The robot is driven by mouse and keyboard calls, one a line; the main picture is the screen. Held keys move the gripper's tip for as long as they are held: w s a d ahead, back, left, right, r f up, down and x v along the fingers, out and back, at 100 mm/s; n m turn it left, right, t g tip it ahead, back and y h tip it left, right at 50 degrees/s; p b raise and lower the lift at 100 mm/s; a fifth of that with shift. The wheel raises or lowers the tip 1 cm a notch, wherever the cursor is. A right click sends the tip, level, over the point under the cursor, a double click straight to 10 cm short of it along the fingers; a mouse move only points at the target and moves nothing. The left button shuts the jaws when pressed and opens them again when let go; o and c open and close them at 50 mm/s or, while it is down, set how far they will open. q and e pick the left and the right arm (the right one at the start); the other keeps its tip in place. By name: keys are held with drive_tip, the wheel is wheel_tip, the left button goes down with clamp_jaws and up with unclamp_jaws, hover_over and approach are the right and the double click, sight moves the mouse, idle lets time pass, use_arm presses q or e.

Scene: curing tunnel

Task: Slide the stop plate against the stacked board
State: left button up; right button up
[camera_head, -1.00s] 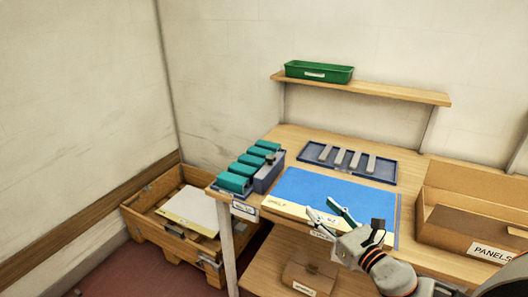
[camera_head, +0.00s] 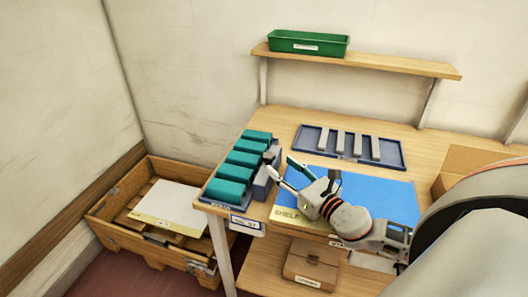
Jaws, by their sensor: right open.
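A white board (camera_head: 178,201) with a yellow front strip lies flat in the wooden crate (camera_head: 104,231) at the lower left. A small dark grey piece (camera_head: 158,238) sits by the board's front edge; I cannot tell whether it is the stop plate or whether it touches the board. My right gripper (camera_head: 281,167) is open and empty over the workbench, just right of the teal blocks and well away from the crate. Its arm hides part of the blue mat. My left gripper is not in view.
The workbench (camera_head: 390,137) carries several teal blocks (camera_head: 230,190) in a rack, a blue mat (camera_head: 385,194) and a blue tray (camera_head: 310,143) of grey bars. A green bin (camera_head: 307,42) is on the wall shelf. A cardboard box (camera_head: 312,264) sits on the lower shelf.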

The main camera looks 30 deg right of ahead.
sight(273, 159)
drive_tip(key=shift+w+a+p, duration=0.15)
drive_tip(key=shift+w+p, duration=0.15)
drive_tip(key=shift+w, duration=1.5)
drive_tip(key=shift+w+a+p, duration=0.15)
drive_tip(key=shift+w+p, duration=0.1)
drive_tip(key=shift+w, duration=1.5)
drive_tip(key=shift+d, duration=0.1)
clamp_jaws()
